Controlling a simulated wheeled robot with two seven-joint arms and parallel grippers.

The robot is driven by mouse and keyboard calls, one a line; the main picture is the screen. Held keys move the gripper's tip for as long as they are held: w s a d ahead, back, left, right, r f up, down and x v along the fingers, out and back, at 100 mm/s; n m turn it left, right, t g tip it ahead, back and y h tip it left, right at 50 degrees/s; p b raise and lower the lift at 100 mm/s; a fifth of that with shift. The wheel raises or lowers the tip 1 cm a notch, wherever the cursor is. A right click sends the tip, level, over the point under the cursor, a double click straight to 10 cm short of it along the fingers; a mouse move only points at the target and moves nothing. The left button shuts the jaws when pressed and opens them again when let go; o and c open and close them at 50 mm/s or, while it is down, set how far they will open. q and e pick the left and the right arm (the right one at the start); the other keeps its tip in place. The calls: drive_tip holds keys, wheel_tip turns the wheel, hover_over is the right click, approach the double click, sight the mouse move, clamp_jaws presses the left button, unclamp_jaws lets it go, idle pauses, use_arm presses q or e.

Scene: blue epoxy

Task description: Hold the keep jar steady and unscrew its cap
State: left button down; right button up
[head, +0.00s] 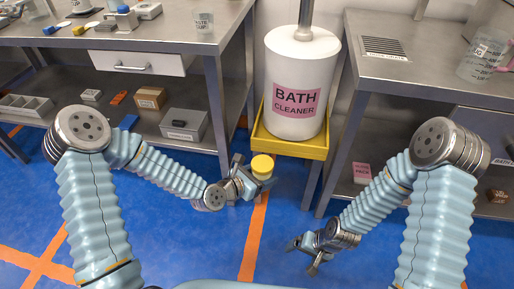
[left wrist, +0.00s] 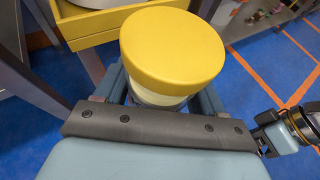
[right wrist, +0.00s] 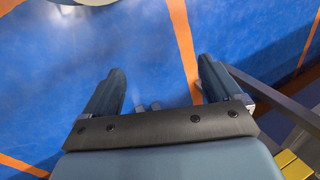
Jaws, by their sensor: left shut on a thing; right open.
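The keep jar (left wrist: 158,98) has a wide yellow cap (left wrist: 172,48) on top; its body is mostly hidden below the cap in the left wrist view. In the head view the yellow cap (head: 262,164) shows at the centre. My left gripper (head: 256,184) is shut on the jar's body, below the cap, and holds it up in front of the yellow stand. My right gripper (head: 308,254) is open and empty, lower and to the right of the jar. In the right wrist view its fingers (right wrist: 158,92) are apart over blue floor.
A white drum labelled BATH CLEANER (head: 300,75) stands in a yellow tray (head: 290,146) behind the jar. Steel benches with lower shelves stand at left (head: 180,38) and right (head: 400,78). Blue floor between my arms is clear.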

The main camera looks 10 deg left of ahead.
drive_tip(key=w+a+r+m, duration=0.3)
drive_tip(key=w+r, duration=0.4)
drive_tip(key=w, duration=0.5)
drive_tip(key=n+h, duration=0.4)
approach(260, 162)
drive_tip(key=shift+w+f+g, duration=0.1)
drive_tip(key=shift+w+g, duration=0.2)
drive_tip(key=shift+w, duration=0.1)
drive_tip(key=shift+s+f+n, duration=0.1)
drive_tip(key=shift+n, duration=0.2)
wheel_tip(260, 162, down, 7)
drive_tip(key=shift+f, duration=0.2)
